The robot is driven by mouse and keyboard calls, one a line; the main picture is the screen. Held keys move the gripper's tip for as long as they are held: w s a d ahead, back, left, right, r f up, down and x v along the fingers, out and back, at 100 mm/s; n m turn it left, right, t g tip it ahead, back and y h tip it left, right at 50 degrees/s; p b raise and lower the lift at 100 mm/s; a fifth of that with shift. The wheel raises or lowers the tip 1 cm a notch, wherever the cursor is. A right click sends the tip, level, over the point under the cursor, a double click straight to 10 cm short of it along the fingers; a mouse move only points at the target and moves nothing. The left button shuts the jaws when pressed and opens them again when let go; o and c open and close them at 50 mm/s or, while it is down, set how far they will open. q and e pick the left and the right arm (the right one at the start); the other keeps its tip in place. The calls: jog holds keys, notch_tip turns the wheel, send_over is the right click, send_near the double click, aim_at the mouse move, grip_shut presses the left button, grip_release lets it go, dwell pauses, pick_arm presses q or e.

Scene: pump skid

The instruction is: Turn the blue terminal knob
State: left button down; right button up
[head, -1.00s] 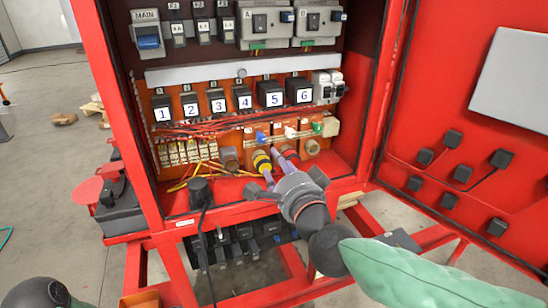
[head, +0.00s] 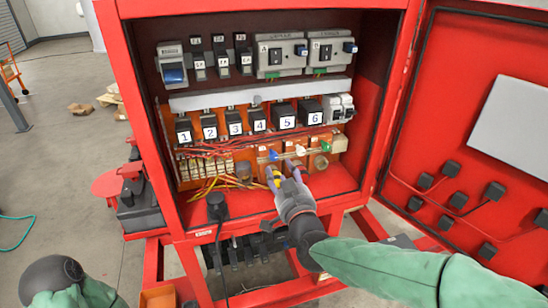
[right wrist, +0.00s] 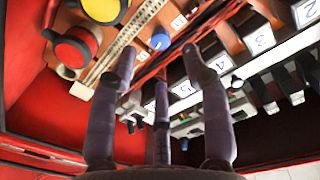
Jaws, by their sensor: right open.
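The small blue terminal knob (head: 273,155) sits on the orange back panel of the red cabinet, below the numbered relays. It also shows in the right wrist view (right wrist: 160,41), just beyond my fingertips. My right gripper (head: 284,171) reaches into the cabinet just below and slightly right of the knob. In the right wrist view its fingers (right wrist: 160,76) are spread open and empty, with the middle one pointing almost straight at the knob. I see a gap between them in the picture; contact cannot be judged.
Numbered relays (head: 258,121) with red wires sit above the knob. A white knob (head: 300,150) is to its right. Large yellow (right wrist: 103,8) and red (right wrist: 72,48) round parts stand close by. The open red door (head: 455,120) bounds the right side.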

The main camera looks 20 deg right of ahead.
aim_at(274, 159)
jog(key=w+b, duration=0.1)
jog(key=w, duration=0.6)
jog(key=shift+w, duration=0.35)
grip_shut()
